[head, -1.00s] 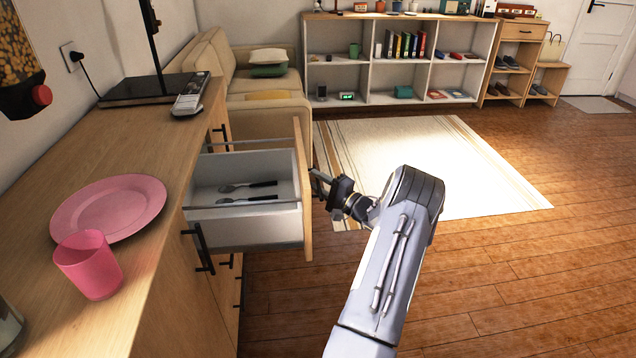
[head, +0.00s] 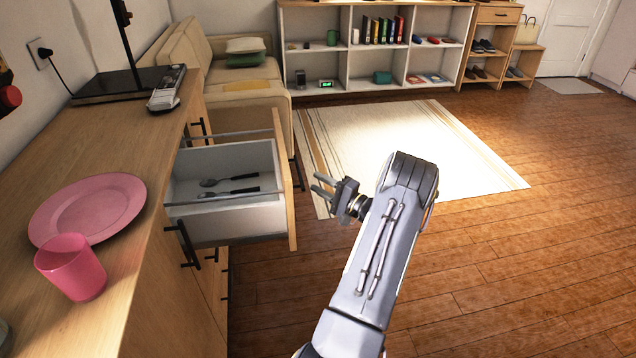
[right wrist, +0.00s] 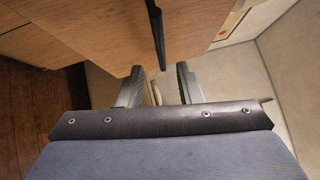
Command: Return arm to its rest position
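My right arm comes in from the bottom of the head view. Its gripper (head: 319,184) is beside the drawer front, on its right, with its two fingers apart and nothing between them. In the right wrist view the gripper (right wrist: 158,88) also has its fingers spread and empty. A wooden panel with a black handle (right wrist: 156,35) lies ahead of the fingers. The drawer (head: 222,215) is pulled open, with two black-handled utensils (head: 230,186) lying inside. My left gripper is not in view.
The wooden counter (head: 130,150) at left carries a pink plate (head: 88,208), a pink cup (head: 70,268) and a grey handset (head: 167,88). A sofa (head: 240,90), a shelf unit (head: 345,72) and a rug (head: 410,130) lie beyond. The wooden floor at right is clear.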

